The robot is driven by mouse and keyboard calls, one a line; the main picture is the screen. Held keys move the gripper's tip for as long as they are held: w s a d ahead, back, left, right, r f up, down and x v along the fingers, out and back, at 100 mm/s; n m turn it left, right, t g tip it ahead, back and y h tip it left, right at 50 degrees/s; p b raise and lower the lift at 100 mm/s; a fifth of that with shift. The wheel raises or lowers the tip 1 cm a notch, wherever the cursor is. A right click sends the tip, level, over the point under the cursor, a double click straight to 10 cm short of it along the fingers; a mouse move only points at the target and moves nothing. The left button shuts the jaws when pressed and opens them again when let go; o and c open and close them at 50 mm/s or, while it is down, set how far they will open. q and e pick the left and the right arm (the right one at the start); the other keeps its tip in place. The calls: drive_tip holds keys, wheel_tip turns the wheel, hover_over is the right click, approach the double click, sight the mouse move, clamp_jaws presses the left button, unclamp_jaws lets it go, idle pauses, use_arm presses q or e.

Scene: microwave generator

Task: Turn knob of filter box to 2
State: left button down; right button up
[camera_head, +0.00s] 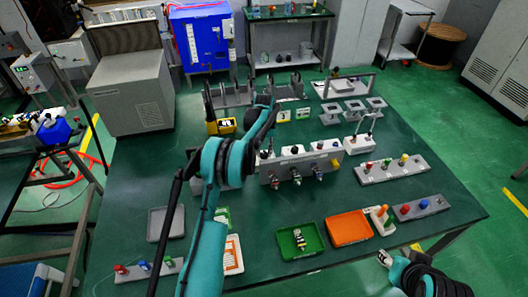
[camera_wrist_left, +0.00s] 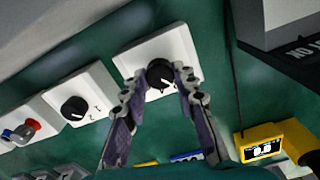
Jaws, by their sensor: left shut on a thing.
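A white box with a black round knob (camera_wrist_left: 160,74) stands in the left wrist view, its white face (camera_wrist_left: 182,50) tilted in the picture. My left gripper (camera_wrist_left: 160,82) has its two fingers on either side of this knob, shut on it. In the head view my left gripper (camera_head: 266,106) reaches down at the back middle of the table, and the arm and fingers hide the box there. I cannot read the knob's setting. My right gripper (camera_head: 385,258) is at the front right table edge, small and partly seen.
A second white knob box (camera_wrist_left: 75,106) and a box with a red switch (camera_wrist_left: 22,131) stand beside it. A yellow meter (camera_head: 226,126) is to the left on the green table (camera_head: 130,190). A grey panel with connectors (camera_head: 300,170) stands in front.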

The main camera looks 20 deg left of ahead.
sight(264, 153)
use_arm(q)
drive_tip(key=shift+m, duration=1.1)
drive_tip(key=c, duration=1.2)
unclamp_jaws()
wheel_tip(264, 153, up, 12)
drive_tip(key=shift+r, duration=0.1)
